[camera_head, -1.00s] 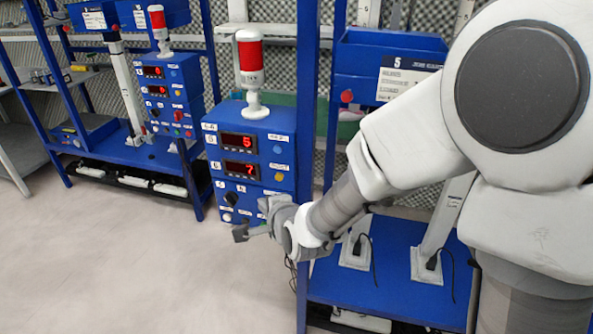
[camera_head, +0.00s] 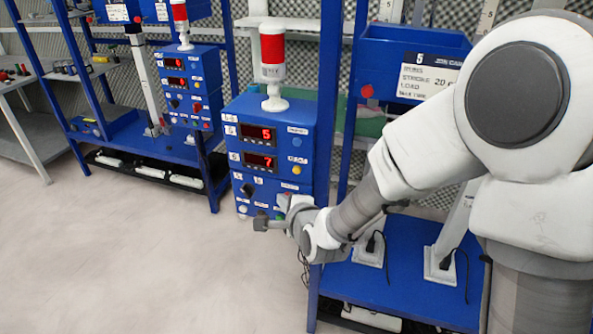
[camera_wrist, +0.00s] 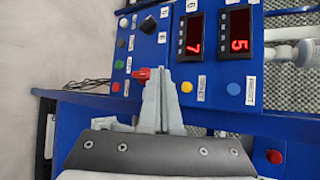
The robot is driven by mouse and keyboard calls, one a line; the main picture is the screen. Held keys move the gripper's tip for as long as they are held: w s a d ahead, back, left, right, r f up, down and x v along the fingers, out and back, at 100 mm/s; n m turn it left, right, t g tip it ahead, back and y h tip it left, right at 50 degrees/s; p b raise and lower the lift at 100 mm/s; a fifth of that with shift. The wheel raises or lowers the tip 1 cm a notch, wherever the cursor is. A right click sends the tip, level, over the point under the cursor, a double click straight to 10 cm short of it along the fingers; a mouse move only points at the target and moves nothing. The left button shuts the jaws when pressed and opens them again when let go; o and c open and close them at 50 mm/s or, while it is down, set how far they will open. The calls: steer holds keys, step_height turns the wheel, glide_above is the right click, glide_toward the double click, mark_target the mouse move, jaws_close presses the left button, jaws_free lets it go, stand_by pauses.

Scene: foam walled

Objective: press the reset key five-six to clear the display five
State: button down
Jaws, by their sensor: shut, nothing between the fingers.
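The blue control box (camera_head: 270,150) has two red-digit displays. The upper display (camera_head: 256,134) reads 5 and the lower display (camera_head: 259,162) reads 7. A blue key (camera_head: 297,142) sits right of the upper one and a yellow key (camera_head: 296,170) right of the lower one. The wrist view shows the box sideways, with display 5 (camera_wrist: 238,32), display 7 (camera_wrist: 193,35), the blue key (camera_wrist: 250,88) and the yellow key (camera_wrist: 187,87). Key labels are too small to read surely. My gripper (camera_wrist: 161,75) is shut and empty, beside the yellow key and over a red switch (camera_wrist: 142,74); contact cannot be told.
A red-and-white signal lamp (camera_head: 272,65) stands on the box. A blue post (camera_head: 335,130) and shelf frame stand close on its right. A black knob (camera_head: 247,189) is on the lower panel. A similar box (camera_head: 190,85) stands further left. The floor in front is open.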

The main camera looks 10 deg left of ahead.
steer(key=shift+w+d+p, duration=0.15)
steer(key=shift+w+p, duration=0.05)
steer(key=shift+w, duration=1.8)
steer(key=shift+w+d+p, duration=0.15)
steer(key=shift+w+p, duration=0.05)
steer(key=shift+w, duration=1.75)
steer(key=shift+w, duration=0.15)
steer(key=shift+w, duration=0.25)
steer(key=shift+w+d, duration=0.1)
steer(key=shift+w, duration=0.4)
steer(key=shift+s+b, duration=0.15)
steer(key=shift+b, duration=0.15)
steer(key=shift+s, duration=0.75)
steer(key=shift+s+a+b, duration=0.15)
steer(key=shift+s+b, duration=0.25)
steer(key=shift+s, duration=0.85)
steer(key=shift+s+a+b, duration=0.1)
steer(key=shift+s+b, duration=0.3)
steer(key=shift+s, duration=0.85)
